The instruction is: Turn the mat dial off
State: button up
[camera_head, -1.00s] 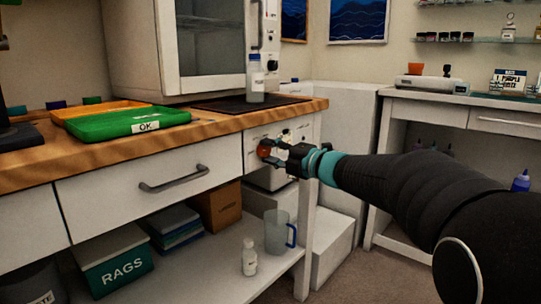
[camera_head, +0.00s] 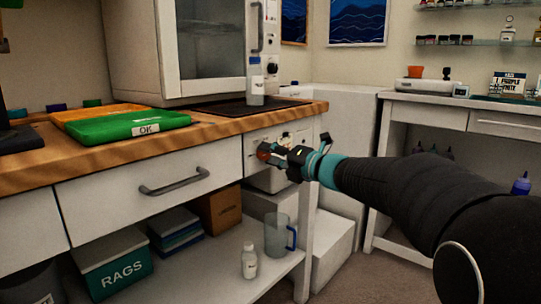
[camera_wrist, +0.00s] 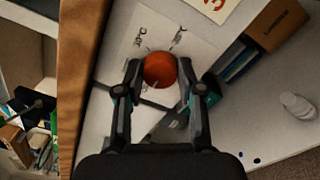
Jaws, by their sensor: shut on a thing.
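The mat dial is a round orange-red knob (camera_wrist: 160,70) on the white front panel under the bench top. In the wrist view it sits between my two fingertips, with printed marks on the panel around it. In the head view the knob (camera_head: 264,151) shows at the tip of my gripper (camera_head: 275,155). In the wrist view my gripper (camera_wrist: 160,80) is shut on the knob, one finger on each side. Which mark the knob points to cannot be made out. The dark mat (camera_head: 225,107) lies on the bench top with a clear bottle (camera_head: 256,88) standing on it.
A green tray (camera_head: 105,128) marked OK and an orange tray (camera_head: 85,112) lie on the bench. A drawer handle (camera_head: 175,180) sticks out left of the dial. A jug (camera_head: 277,235), a white bottle (camera_head: 249,262) and a RAGS box (camera_head: 115,268) stand on the shelf below.

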jog(key=o, duration=1.1)
jog(key=shift+o, duration=0.2)
jog(key=v, duration=1.2)
